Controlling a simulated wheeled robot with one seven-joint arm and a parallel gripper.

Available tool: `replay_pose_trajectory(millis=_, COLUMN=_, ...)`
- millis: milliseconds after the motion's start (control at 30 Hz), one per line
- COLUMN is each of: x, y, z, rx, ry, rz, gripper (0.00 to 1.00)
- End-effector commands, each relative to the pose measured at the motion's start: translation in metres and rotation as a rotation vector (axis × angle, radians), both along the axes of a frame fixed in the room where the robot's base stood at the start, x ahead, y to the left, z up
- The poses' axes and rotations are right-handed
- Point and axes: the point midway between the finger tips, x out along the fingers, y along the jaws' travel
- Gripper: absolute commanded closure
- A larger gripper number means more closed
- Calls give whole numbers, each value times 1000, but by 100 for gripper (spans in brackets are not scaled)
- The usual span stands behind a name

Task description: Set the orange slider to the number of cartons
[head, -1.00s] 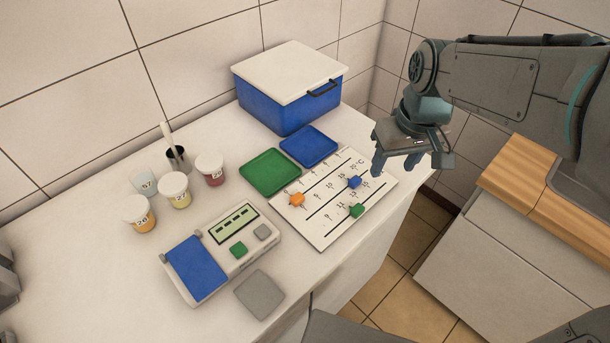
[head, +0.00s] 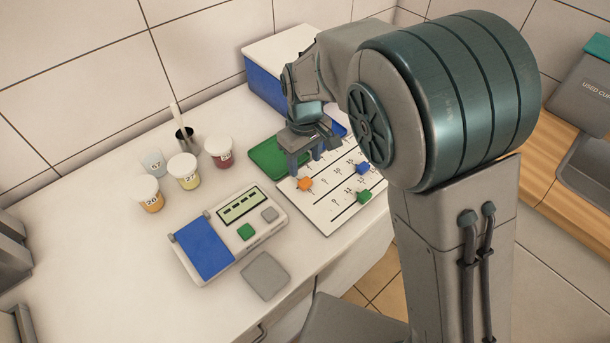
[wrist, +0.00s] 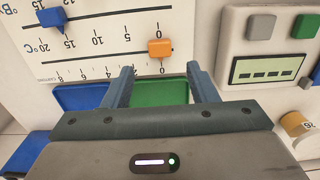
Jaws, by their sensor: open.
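The orange slider (head: 305,184) sits near the left end of its line on the white slider board (head: 328,216). In the wrist view, the orange slider (wrist: 160,47) is at the zero end of the scale, just beyond my fingertips. My gripper (head: 305,166) is open and empty above the board's left far edge. Its two fingers (wrist: 160,73) also show in the wrist view, either side of the slider's column, and do not visibly touch it. I see no cartons; the blue box (head: 262,82) has its white lid on, partly behind my arm.
A blue slider (head: 362,168) and a green slider (head: 364,196) are on the same board. A green tray (head: 262,158) and a mostly hidden blue tray lie behind it. Several numbered cups (head: 184,173) and a device with a display (head: 242,204) stand to the left.

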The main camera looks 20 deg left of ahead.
Motion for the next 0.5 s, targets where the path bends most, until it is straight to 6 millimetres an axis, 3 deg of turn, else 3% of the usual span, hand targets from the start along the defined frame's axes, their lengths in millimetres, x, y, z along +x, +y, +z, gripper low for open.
replay_pose_trajectory(millis=200, x=0, y=-1, z=-43, rx=-4, ry=2, rz=-2, gripper=47)
replay_pose_trajectory(millis=500, x=0, y=0, z=-71, rx=0, ry=0, rz=-1, gripper=47)
